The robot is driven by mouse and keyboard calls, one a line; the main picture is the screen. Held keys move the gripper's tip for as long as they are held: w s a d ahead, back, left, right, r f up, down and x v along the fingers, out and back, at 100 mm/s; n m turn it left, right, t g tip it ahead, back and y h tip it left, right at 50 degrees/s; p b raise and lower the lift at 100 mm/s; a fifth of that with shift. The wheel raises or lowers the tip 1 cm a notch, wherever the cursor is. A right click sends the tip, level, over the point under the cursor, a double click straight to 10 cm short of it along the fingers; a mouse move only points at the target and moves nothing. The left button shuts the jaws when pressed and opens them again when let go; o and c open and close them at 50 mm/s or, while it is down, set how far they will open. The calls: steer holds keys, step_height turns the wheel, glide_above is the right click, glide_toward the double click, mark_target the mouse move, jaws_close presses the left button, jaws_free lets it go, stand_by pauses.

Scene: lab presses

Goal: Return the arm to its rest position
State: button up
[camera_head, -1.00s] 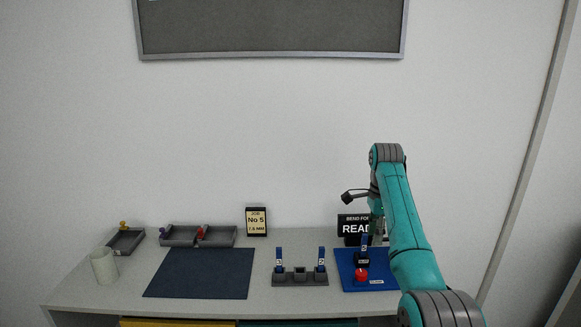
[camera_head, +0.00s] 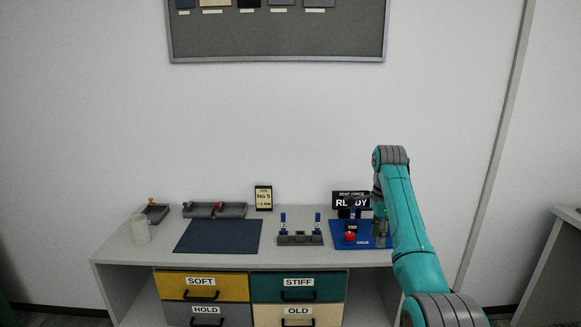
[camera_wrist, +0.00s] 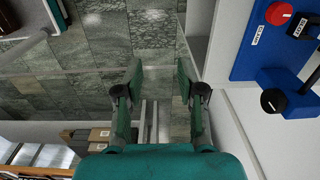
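My teal arm (camera_head: 408,225) rises at the right of the head view and bends at a grey joint, with its end hanging down in front of the blue press board. My gripper (camera_wrist: 160,78) shows in the wrist view with its two fingers apart and nothing between them. It points down over grey floor tiles, beside the bench edge. In the head view the gripper is small and partly hidden by the arm. The blue press board (camera_wrist: 245,62) with its red button (camera_wrist: 278,13) lies to the right of the fingers, apart from them.
The bench (camera_head: 130,254) holds a dark mat (camera_head: 218,237), a grey stand with blue-handled pieces (camera_head: 300,240), trays (camera_head: 232,210), a pale cup (camera_head: 140,230), a job card (camera_head: 263,197) and a READY sign (camera_head: 351,200). Labelled drawers (camera_head: 201,287) sit below. Another table (camera_head: 570,216) stands at right.

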steer(key=s+a+f+n+t, duration=0.1)
steer(key=s+f+n+t, duration=0.15)
steer(key=f, duration=1.25)
steer(key=s+a+f+n+t, duration=0.1)
steer(key=s+f+n, duration=0.15)
steer(key=f, duration=1.25)
steer(key=s+a+f+n+t, duration=0.1)
steer(key=s+f+n+t, duration=0.1)
steer(key=s+f, duration=0.75)
steer(key=s+a+f+n+t, duration=0.1)
steer(key=s+f+n+t, duration=0.1)
steer(key=s+f, duration=0.75)
steer(key=s+a+r+n+t, duration=0.1)
steer(key=s+r, duration=0.2)
steer(key=s, duration=0.6)
steer(key=s+r+n+t, duration=0.1)
steer(key=s+r+n, duration=0.1)
steer(key=s, duration=0.7)
steer(key=s+a+r+n+t, duration=0.1)
steer(key=s+r, duration=0.2)
steer(key=s, duration=0.6)
steer(key=s+r+n+t, duration=0.2)
steer(key=s+r, duration=0.6)
steer(key=r, duration=0.3)
steer(key=s+r+n+t, duration=0.2)
steer(key=s+r+n, duration=0.1)
steer(key=s+r, duration=0.6)
step_height(320, 180, up, 3)
steer(key=shift+s+a+r, duration=0.15)
